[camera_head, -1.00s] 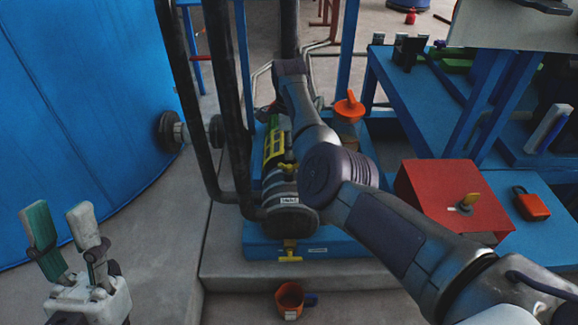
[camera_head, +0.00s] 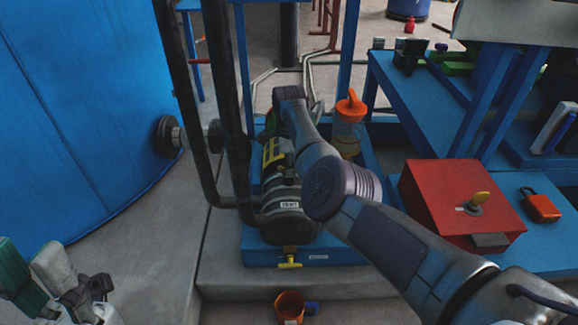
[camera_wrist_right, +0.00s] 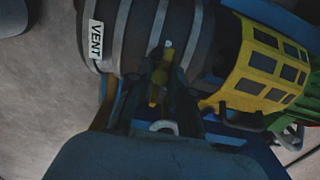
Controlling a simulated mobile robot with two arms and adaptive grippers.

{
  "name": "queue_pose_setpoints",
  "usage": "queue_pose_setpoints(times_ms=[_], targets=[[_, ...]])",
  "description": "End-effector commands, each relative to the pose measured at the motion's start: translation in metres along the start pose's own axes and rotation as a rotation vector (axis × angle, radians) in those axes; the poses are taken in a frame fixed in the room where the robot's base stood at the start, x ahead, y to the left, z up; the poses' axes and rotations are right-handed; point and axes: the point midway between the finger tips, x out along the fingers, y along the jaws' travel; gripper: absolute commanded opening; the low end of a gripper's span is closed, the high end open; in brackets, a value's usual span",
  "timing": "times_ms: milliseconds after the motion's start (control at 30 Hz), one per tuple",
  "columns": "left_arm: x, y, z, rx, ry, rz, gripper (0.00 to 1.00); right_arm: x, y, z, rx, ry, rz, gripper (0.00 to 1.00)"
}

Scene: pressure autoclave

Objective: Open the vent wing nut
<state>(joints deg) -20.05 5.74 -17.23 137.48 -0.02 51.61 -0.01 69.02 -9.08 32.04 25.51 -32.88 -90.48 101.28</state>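The dark, grey-banded cylinder with the VENT label (camera_head: 287,204) lies on a blue base. In the right wrist view its VENT label (camera_wrist_right: 97,38) shows large, with the small yellow wing nut (camera_wrist_right: 158,78) to the right of it. My right gripper (camera_wrist_right: 160,85) is at the wing nut, its dark fingers close on either side. The picture is too dark to tell whether they touch or grip it. In the head view my right arm reaches over the cylinder and hides most of the nut area. My left gripper (camera_head: 32,272) is at the lower left, partly cut off, its fingers apart.
A yellow valve handle (camera_head: 289,263) sticks out below the cylinder. An orange cup (camera_head: 289,306) stands in front. A red box (camera_head: 455,190) and orange padlock (camera_head: 541,206) are at the right. Dark vertical pipes (camera_head: 236,90) and a blue tank (camera_head: 75,110) stand left.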

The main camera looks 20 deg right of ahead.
Motion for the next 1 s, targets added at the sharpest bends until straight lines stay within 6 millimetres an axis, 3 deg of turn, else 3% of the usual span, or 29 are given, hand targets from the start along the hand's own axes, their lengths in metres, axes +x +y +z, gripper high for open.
queue_pose_setpoints(times_ms=[100,567,933,1000], targets=[[0.000,0.000,0.000,0.000,-0.001,0.000,0.40,0.000,0.000,0.000,0.000,0.000,0.001,0.00],[0.008,0.000,-0.001,0.000,-0.002,0.000,0.40,-0.002,0.000,0.000,-0.084,0.001,0.001,0.00],[0.026,0.000,-0.004,0.001,-0.007,0.000,0.40,-0.002,0.000,-0.001,-0.385,0.002,0.002,0.00],[0.026,-0.002,0.011,0.008,-0.089,-0.002,0.40,-0.002,0.000,-0.001,-0.452,0.003,0.002,0.00]])
